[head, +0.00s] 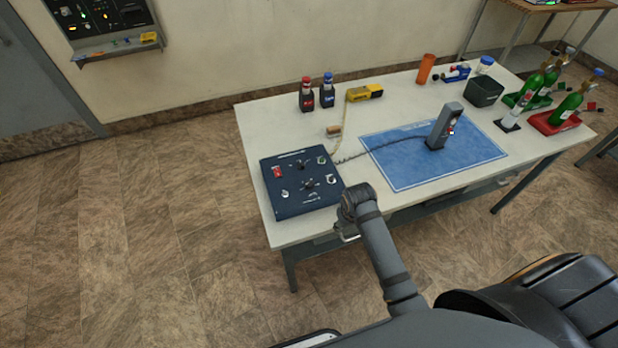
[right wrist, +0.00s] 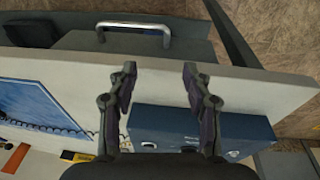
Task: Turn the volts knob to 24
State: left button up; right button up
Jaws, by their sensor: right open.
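The dark blue control box (head: 279,204) sits at the left front of the white table. Its top has a red switch (head: 278,172) and black knobs, one towards the back (head: 302,164) and one towards the front (head: 311,184). The labels are too small to read, so I cannot tell which is the volts knob. My right gripper (head: 352,203) is by the box's right front corner, apart from the knobs. In the right wrist view, its fingers (right wrist: 160,76) are spread and empty, with the box (right wrist: 235,130) beyond them. My left gripper is out of view.
A blue mat (head: 405,177) with a grey upright device (head: 444,126) lies right of the box, joined to it by a coiled cord. Two bottles (head: 317,95), a yellow meter (head: 363,93) and green cylinders (head: 567,108) stand farther back. A drawer handle (right wrist: 135,28) shows at the table front.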

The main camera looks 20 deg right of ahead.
jog(key=g, duration=0.1)
send_near(309, 183)
jog(key=shift+n, duration=0.4)
jog(key=s+d+f, duration=0.1)
jog(key=f, duration=0.1)
jog(key=s+d+f, duration=0.1)
jog(key=s+f, duration=0.1)
jog(key=s+d+f, duration=0.1)
jog(key=d+f, duration=0.1)
jog(key=shift+s+d+p, duration=0.15)
jog(key=shift+s+p, duration=0.2)
jog(key=shift+s, duration=0.05)
jog(key=w+a+r+n+g, duration=0.1)
jog(key=w+a+r, duration=0.3)
jog(key=w+r, duration=0.3)
jog(key=shift+y, duration=0.3)
jog(key=f, duration=0.3)
jog(key=f+p, duration=0.1)
jog(key=f, duration=0.2)
jog(key=s+f, duration=0.1)
jog(key=f, duration=0.2)
jog(key=shift+s+d+f+p, duration=0.1)
jog(key=shift+d+f+p, duration=0.15)
jog(key=shift+d+p, duration=0.1)
jog(key=shift+c, duration=0.2)
grip_shut()
jog(key=shift+r, duration=0.1)
